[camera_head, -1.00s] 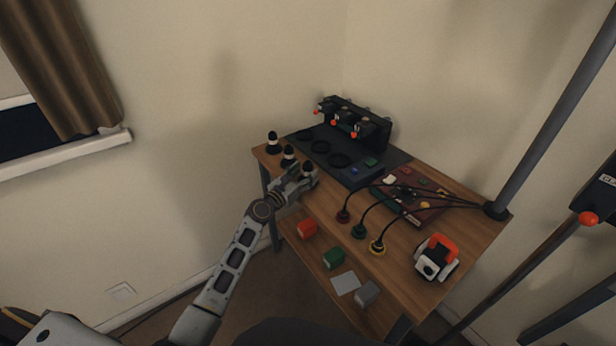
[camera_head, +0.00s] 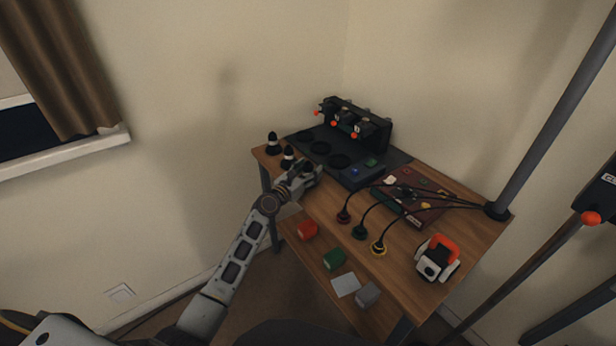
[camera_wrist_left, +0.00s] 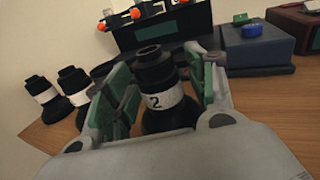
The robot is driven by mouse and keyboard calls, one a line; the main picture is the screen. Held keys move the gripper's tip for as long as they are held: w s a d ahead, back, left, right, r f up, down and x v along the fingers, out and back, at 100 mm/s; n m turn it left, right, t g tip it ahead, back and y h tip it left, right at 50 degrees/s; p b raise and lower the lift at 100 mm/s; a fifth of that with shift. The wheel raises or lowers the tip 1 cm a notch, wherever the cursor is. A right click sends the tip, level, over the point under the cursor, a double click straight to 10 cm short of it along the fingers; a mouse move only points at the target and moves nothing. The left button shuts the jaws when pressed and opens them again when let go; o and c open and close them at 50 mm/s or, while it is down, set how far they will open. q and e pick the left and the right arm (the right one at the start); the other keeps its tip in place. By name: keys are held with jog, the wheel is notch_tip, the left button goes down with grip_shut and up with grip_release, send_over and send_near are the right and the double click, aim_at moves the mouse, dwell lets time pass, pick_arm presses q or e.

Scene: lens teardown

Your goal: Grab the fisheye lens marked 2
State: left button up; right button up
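The fisheye lens marked 2 (camera_wrist_left: 168,103) is a black, stepped cylinder with a white band and a "2" on it. It stands upright on the wooden table, and in the head view this lens (camera_head: 307,164) is partly hidden by my gripper. My left gripper (camera_head: 311,174) is at the table's left front, with its green-padded fingers on either side of the lens. In the left wrist view the gripper (camera_wrist_left: 165,78) looks open, with a small gap at the right finger; contact at the left finger is unclear. My right gripper is not in view.
Two similar lenses, one (camera_head: 288,156) nearer and one (camera_head: 272,143) farther, stand to the left. Behind is a black fixture (camera_head: 372,133) with red-tipped levers. A dark mat (camera_head: 300,135) with round rings lies before it. Cables and an orange-white device (camera_head: 437,258) occupy the right.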

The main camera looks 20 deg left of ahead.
pick_arm(q)
jog(key=c, duration=1)
jog(key=shift+c, duration=0.2)
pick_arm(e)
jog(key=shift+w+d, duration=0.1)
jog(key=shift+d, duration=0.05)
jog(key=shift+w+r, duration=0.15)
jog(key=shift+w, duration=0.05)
pick_arm(q)
jog(key=shift+r, duration=0.1)
jog(key=shift+r, duration=0.3)
jog(key=shift+r+p, duration=0.65)
jog(key=shift+r, duration=0.05)
jog(key=shift+r+p, duration=1.9)
jog(key=shift+r, duration=2.05)
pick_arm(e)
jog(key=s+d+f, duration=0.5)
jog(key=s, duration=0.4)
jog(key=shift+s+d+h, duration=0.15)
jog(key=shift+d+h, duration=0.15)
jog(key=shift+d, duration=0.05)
